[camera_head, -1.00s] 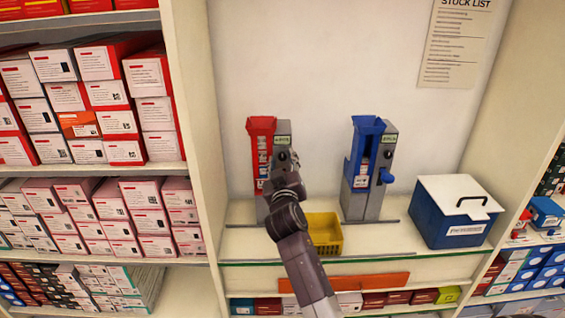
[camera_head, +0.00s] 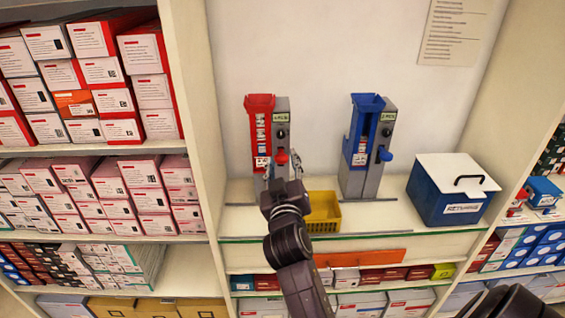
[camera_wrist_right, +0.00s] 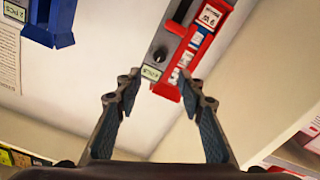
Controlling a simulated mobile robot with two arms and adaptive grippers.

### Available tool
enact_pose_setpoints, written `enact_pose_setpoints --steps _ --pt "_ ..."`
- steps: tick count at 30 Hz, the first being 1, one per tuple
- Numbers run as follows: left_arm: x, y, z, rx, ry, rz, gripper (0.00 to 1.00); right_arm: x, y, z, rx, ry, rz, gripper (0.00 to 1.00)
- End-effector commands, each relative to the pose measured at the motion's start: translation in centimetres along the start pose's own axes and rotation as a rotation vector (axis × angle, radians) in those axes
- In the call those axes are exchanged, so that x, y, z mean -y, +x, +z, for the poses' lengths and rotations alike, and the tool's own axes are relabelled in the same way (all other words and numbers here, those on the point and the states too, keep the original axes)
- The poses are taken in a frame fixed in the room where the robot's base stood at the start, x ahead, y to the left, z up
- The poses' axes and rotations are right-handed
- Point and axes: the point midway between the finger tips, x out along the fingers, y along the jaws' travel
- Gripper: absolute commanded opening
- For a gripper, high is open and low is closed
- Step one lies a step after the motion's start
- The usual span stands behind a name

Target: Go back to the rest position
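My right gripper (camera_head: 282,172) is in front of the red dispenser (camera_head: 259,130), near its lower part. In the right wrist view the gripper (camera_wrist_right: 160,88) has its two fingers spread wide with nothing between them. The red dispenser (camera_wrist_right: 190,52) shows beyond the fingertips there, apart from them as far as I can tell. My left gripper is not in view.
A yellow bin (camera_head: 322,213) stands on the counter beside my right wrist. A blue dispenser (camera_head: 361,140) and a blue box with a white lid (camera_head: 447,199) stand to the right. Shelves of boxes (camera_head: 100,185) flank the left side. The counter front has an orange strip (camera_head: 360,258).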

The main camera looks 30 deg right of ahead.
Motion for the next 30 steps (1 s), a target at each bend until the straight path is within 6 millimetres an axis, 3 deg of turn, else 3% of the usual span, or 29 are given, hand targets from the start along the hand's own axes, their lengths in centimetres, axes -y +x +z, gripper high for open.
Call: enact_pose_setpoints --steps 14,17,19,23,27,30 --pt "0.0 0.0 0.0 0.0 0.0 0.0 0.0 0.0 0.0 0.1 0.001 0.0 -0.001 0.36" --pt "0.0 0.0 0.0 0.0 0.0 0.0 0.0 0.3 -0.6 1.3 0.035 0.003 -0.019 0.36" --pt "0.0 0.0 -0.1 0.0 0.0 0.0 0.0 0.9 -1.7 3.6 0.097 0.007 -0.055 0.36" --pt "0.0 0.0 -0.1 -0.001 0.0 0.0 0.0 3.2 -6.3 10.2 0.292 0.012 -0.184 0.36" --pt "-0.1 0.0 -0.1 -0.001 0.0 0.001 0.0 6.0 -13.8 17.1 0.536 -0.005 -0.368 0.36" --pt "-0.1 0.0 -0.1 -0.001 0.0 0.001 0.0 7.3 -19.3 20.4 0.68 -0.029 -0.488 0.36"
